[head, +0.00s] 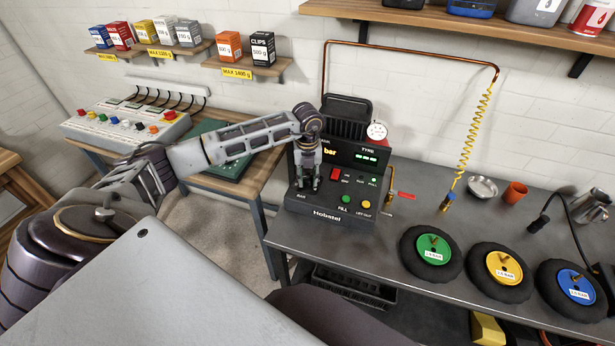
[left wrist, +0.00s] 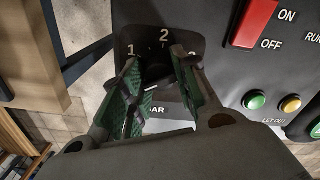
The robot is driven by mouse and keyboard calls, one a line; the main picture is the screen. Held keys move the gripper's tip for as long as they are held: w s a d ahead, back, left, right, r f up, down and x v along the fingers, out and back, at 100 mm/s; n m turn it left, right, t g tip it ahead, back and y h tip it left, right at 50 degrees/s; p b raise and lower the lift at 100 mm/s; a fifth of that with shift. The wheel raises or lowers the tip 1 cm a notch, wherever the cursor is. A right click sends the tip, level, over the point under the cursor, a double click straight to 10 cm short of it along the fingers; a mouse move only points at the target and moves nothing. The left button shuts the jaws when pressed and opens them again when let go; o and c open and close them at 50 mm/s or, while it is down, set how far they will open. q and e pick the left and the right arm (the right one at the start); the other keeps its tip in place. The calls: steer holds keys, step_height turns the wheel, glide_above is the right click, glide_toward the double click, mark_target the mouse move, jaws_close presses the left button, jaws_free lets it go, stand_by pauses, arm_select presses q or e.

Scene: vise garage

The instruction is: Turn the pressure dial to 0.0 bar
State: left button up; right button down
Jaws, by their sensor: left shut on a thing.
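The pressure dial (left wrist: 160,72) is a dark knob on the front of the black machine (head: 277,206). In the left wrist view its scale plate shows 1 and 2, and a part-hidden figure at right. A short white mark shows between the fingers, beside the partly covered "BAR" label. My left gripper (head: 309,184) points down at the panel and is shut on the dial, one finger on each side; it also shows in the left wrist view (left wrist: 158,92). The fingers hide most of the dial. The display's orange reading is cut off by my arm. My right gripper is not in view.
A red on/off switch (head: 334,174), a green fill button (head: 345,199) and a yellow let-out button (head: 366,204) sit right of the dial. Wheels with green (head: 421,251), yellow (head: 490,270) and blue hubs lie on the bench (head: 385,230). A coiled yellow hose (head: 470,130) hangs behind.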

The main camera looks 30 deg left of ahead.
mark_target(307, 176)
arm_select(q)
steer(key=shift+w, duration=0.1)
steer(key=o, duration=1)
steer(key=shift+r, duration=6)
